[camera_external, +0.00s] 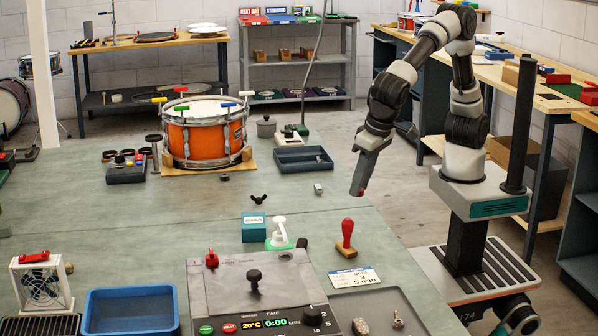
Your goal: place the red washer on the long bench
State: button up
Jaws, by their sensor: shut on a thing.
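A long wood-topped bench (510,84) runs along the right wall, behind and to the right of my arm. The pictures do not settle whether this or the grey-green table (330,228) is the task's long bench.
An orange drum (205,142) stands on the table, with a dark tray (303,160) to its right. A red-handled stamp (346,238) and a control panel (262,290) are near the front. A blue bin (130,310) sits front left. The table's middle is mostly clear.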

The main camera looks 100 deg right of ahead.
aim_at(355, 228)
notch_tip(355, 228, down, 9)
jog(key=shift+b, duration=1)
jog(key=shift+f, duration=0.1)
jog(key=shift+f, duration=0.15)
jog(key=o, duration=1)
